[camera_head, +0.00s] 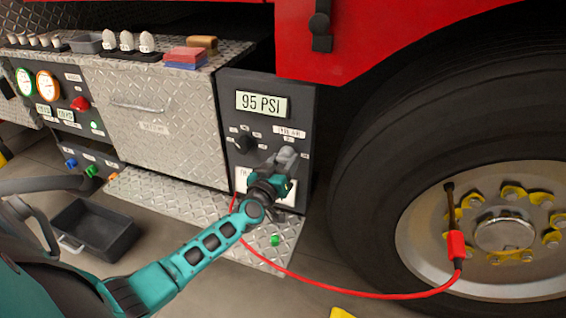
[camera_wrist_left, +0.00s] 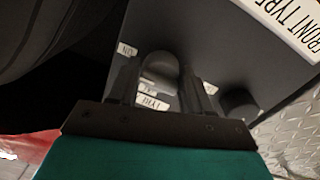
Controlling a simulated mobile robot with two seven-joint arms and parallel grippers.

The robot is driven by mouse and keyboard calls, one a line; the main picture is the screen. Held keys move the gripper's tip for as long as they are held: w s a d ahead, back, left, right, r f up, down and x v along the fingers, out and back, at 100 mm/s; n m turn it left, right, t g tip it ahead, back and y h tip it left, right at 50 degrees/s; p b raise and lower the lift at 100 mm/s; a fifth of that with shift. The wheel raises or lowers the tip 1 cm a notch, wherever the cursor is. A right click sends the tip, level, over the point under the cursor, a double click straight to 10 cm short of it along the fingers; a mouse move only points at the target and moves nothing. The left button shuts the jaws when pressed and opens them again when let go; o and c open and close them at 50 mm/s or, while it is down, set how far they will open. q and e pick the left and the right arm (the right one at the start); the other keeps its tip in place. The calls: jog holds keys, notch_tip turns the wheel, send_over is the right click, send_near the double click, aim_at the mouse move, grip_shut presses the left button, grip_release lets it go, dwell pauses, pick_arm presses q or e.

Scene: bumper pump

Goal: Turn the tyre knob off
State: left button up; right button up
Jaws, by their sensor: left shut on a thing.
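The tyre knob (camera_wrist_left: 160,68) is a dark rounded knob on the dark pump panel (camera_head: 225,100). In the wrist view it sits between my left gripper's fingers (camera_wrist_left: 162,85), with small white labels around it, one partly reading "TYRE". In the head view my left gripper (camera_head: 286,158) is at the panel's right side, just under a white label, and covers most of the knob. The gripper is shut on the knob. The knob's exact pointing is hard to tell. The display (camera_head: 263,104) reads 95 PSI. My right gripper is not in view.
A second black knob (camera_head: 244,143) is close left of my gripper. A red hose (camera_head: 340,291) runs from below the panel to the wheel (camera_head: 505,232). A black tray (camera_head: 95,229) lies on the floor at left. A diamond-plate step (camera_head: 165,195) runs below the panel.

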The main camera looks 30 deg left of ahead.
pick_arm(q)
jog(key=shift+a, duration=0.1)
jog(key=shift+c, duration=0.4)
jog(key=shift+f+n, duration=0.1)
jog(key=shift+n, duration=0.3)
jog(key=shift+d+n+y+b, duration=0.1)
jog(key=shift+n+y+b, duration=0.5)
jog(key=shift+n, duration=3.8)
jog(key=shift+d+n+b, duration=0.1)
jog(key=shift+n+b, duration=1)
jog(key=shift+n, duration=3.3)
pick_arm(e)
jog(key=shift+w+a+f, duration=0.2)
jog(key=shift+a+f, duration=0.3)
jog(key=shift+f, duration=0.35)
pick_arm(q)
jog(key=shift+n, duration=0.3)
jog(key=o, duration=0.8)
jog(key=shift+o, duration=0.8)
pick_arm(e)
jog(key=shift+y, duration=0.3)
